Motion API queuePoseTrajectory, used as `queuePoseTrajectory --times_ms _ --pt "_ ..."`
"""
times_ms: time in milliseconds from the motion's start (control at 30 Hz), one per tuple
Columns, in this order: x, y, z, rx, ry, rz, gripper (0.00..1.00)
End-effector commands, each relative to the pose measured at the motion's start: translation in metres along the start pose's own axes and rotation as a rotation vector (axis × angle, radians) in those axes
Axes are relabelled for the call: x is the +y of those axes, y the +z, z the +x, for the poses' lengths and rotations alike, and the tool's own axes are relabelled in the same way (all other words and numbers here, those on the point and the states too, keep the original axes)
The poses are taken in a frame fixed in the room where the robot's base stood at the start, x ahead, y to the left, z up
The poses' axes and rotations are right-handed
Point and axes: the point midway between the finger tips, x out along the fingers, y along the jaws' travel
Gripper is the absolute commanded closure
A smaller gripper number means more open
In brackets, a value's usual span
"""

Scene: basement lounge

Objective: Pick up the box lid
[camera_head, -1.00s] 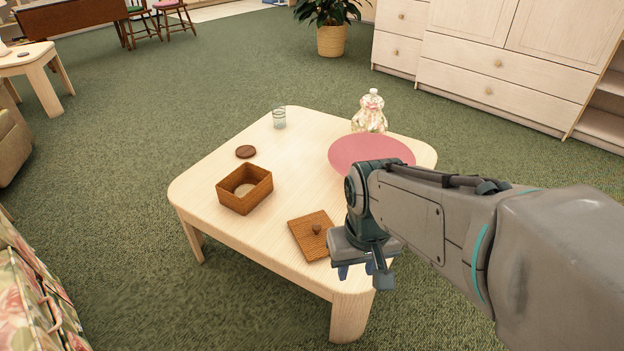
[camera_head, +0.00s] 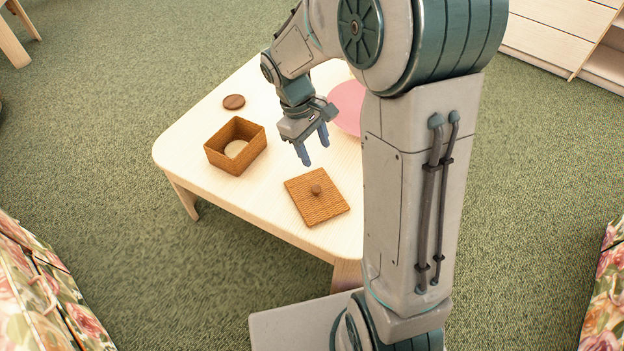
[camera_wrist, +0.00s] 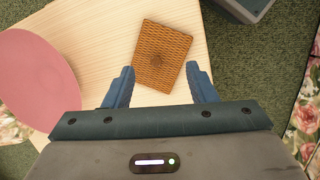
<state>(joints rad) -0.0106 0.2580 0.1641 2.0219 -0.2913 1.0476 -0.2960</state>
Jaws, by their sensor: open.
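The box lid (camera_head: 318,205) is a flat, square, woven brown piece with a round knob (camera_head: 316,189) on top. It lies flat on the pale wooden table (camera_head: 283,226), near its front edge. It also shows in the wrist view (camera_wrist: 175,42), ahead of and between the two fingers. My gripper (camera_head: 313,154) is open and empty, above the table and just behind the lid in the head view. It points downward and is apart from the lid. In the wrist view, the fingers (camera_wrist: 162,80) are spread on either side of the lid's near part.
The open woven box (camera_head: 222,161) stands left of the lid, with a pale round thing (camera_head: 235,149) inside. A dark round coaster (camera_head: 234,102) lies behind it. A pink round mat (camera_head: 346,106) is partly hidden by my arm. Floral seats stand at both sides.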

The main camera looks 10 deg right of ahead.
Motion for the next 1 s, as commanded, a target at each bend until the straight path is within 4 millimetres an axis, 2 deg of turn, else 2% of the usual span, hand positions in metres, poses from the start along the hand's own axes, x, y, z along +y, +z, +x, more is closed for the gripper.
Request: queuePoseTrajectory --times_ms 33,200,400,567,900,1000 --pt "0.004 -0.016 0.009 -0.024 -0.001 -0.053 0.49" --pt "0.013 -0.061 0.034 -0.082 0.005 -0.221 0.49" --pt "0.018 -0.092 0.058 -0.120 0.004 -0.342 0.49" --pt "0.019 -0.101 0.070 -0.132 0.003 -0.377 0.49" --pt "0.019 -0.094 0.133 -0.133 0.001 -0.379 0.49" --pt "0.020 -0.092 0.145 -0.133 0.003 -0.379 0.49"
